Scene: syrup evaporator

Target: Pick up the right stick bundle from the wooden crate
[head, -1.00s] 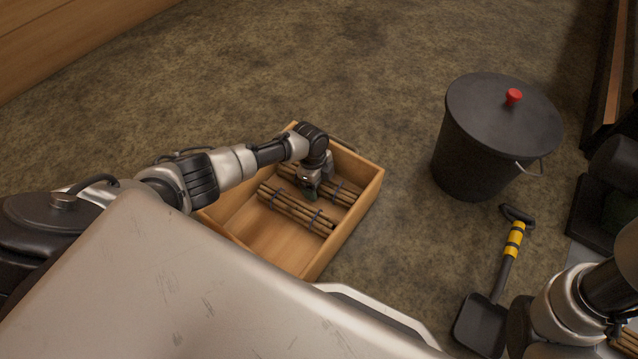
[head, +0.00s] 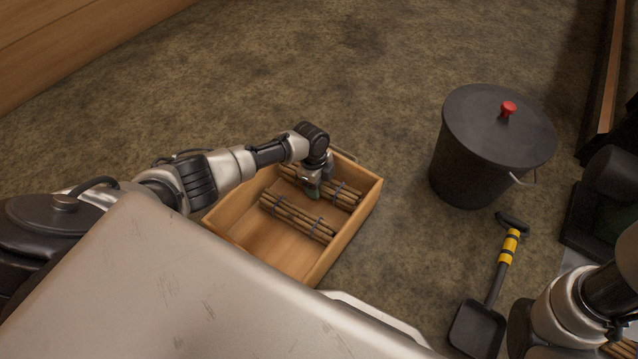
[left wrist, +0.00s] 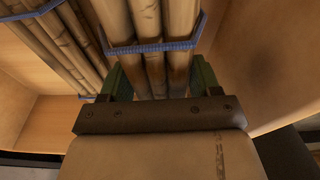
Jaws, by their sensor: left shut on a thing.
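The wooden crate (head: 345,232) stands on the ground and holds two stick bundles side by side, each tied with blue-grey bands. My left gripper (head: 313,190) reaches down into the crate at the right stick bundle (head: 345,197), the one along the far wall. In the left wrist view this bundle (left wrist: 148,25) lies between the two green fingers (left wrist: 158,82), which are shut on it. The other stick bundle (head: 297,217) lies nearer to me; it shows at the upper left in the left wrist view (left wrist: 60,45). My right gripper is not visible.
A black lidded bucket (head: 480,155) with a red knob stands right of the crate. A black shovel (head: 490,300) with a yellow-banded handle lies in front of it. More sticks (head: 622,348) show at the lower right corner. The crate's near part is empty.

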